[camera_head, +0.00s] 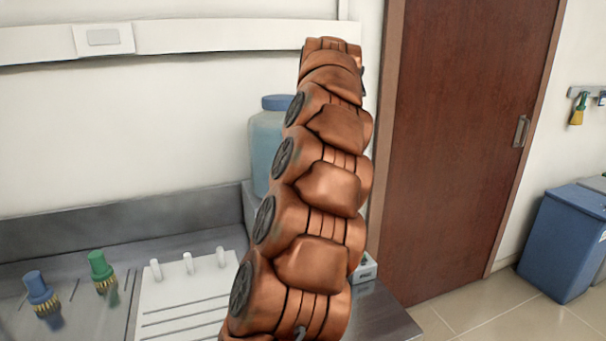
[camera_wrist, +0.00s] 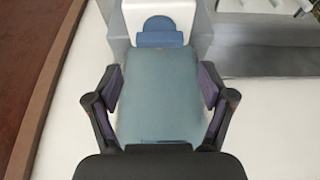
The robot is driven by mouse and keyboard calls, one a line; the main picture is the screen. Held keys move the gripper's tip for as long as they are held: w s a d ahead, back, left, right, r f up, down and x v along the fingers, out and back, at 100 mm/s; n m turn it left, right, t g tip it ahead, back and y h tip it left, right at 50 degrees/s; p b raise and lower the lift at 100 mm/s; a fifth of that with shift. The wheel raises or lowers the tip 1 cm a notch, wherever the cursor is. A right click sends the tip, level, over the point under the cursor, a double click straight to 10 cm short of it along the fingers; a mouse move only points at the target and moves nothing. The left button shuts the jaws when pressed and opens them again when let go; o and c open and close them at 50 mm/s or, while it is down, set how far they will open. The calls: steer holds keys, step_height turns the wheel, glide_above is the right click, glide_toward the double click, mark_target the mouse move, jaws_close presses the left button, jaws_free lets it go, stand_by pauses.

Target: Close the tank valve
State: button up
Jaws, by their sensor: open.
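The tank (camera_head: 267,137) is a translucent blue jug with a darker blue cap, standing at the back of the bench, partly hidden behind my copper arm. In the wrist view the tank's blue-grey body (camera_wrist: 160,98) fills the space between my fingers. A darker blue part with a rounded piece (camera_wrist: 158,36) shows beyond the fingertips, in front of a white surface; I cannot tell for sure whether it is the valve. My gripper (camera_wrist: 161,80) is open, one dark finger with a purple pad on each side. Contact cannot be made out. The head view does not show the gripper clearly.
The steel bench (camera_head: 200,212) holds a white pegged board (camera_head: 185,295), a blue brush (camera_head: 40,290) and a green brush (camera_head: 100,268). A small white box (camera_head: 365,268) sits right of my arm. A brown door (camera_head: 460,130) and blue bin (camera_head: 562,245) stand right.

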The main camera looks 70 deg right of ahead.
steer(key=shift+v, duration=2.4)
steer(key=w+a+f+n+y, duration=0.1)
steer(key=w+a+f+n, duration=0.15)
steer(key=w+a, duration=0.65)
steer(key=w+a+f+n+y, duration=0.1)
steer(key=w+a+n, duration=0.2)
steer(key=w+a, duration=0.6)
steer(key=s+a+f+n+y, duration=0.1)
steer(key=a+f, duration=0.3)
steer(key=a, duration=0.9)
steer(key=s+a+f+n+g, duration=0.1)
steer(key=s+a+f, duration=0.25)
steer(key=a, duration=0.35)
steer(key=s+a+f+n+g, duration=0.1)
steer(key=s+a+f+g, duration=0.1)
steer(key=a+f, duration=0.35)
steer(key=s+a+f+g, duration=0.1)
steer(key=s+a+f, duration=0.3)
steer(key=s, duration=0.3)
steer(key=s+a+f, duration=0.5)
steer(key=s, duration=0.2)
steer(key=shift+n+g+p, duration=0.4)
steer(key=shift+n+p, duration=0.05)
